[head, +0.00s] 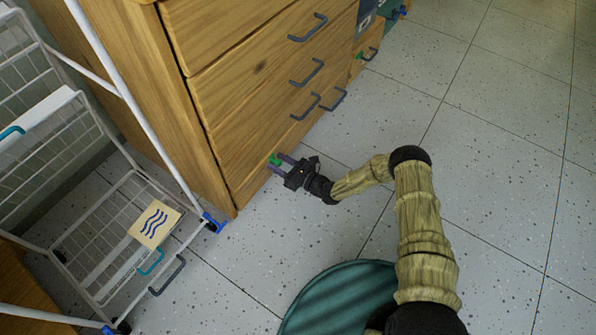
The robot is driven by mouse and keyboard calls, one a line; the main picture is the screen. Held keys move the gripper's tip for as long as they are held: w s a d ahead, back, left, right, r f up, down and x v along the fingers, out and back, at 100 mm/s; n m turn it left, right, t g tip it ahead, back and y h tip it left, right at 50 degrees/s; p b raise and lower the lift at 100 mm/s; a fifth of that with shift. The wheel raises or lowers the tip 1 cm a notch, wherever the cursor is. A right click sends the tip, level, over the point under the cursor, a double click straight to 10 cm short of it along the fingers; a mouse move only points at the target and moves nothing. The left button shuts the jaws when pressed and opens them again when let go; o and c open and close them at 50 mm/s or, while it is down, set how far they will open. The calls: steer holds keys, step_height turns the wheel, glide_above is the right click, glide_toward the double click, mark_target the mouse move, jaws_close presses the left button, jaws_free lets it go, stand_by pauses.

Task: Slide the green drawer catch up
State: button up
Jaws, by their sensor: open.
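The green drawer catch (273,160) is a small green piece on the front of the wooden drawer cabinet (255,95), low down near the left end of the bottom drawer. The fingers hide part of the catch.
Grey handles (307,71) stick out from the drawers above and to the right. A white wire cart (175,243) with a wave-marked sign (155,223) stands at the left, close to the cabinet. Speckled tile floor (500,130) is clear to the right.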

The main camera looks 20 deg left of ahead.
steer(key=p+v, duration=0.7)
steer(key=v, duration=1)
steer(key=shift+a+r, duration=0.1)
steer(key=s+d+r+n+g+h+p, duration=0.1)
steer(key=s+d+r+n+h+p, duration=0.45)
steer(key=r, duration=1.25)
steer(key=s+d+r+n+g+h+p, duration=0.1)
steer(key=s+d+r+n+h+p, duration=0.25)
steer(key=d+r+n+h, duration=0.95)
steer(key=s+d+r+n+g+y+p, duration=0.1)
steer(key=s+d+r+n+p, duration=0.35)
steer(key=r, duration=1.85)
step_height(320, 180, up, 38)
steer(key=w+p, duration=0.1)
steer(key=p, duration=3.8)
steer(key=shift+a+r, duration=0.15)
steer(key=shift+a, duration=0.15)
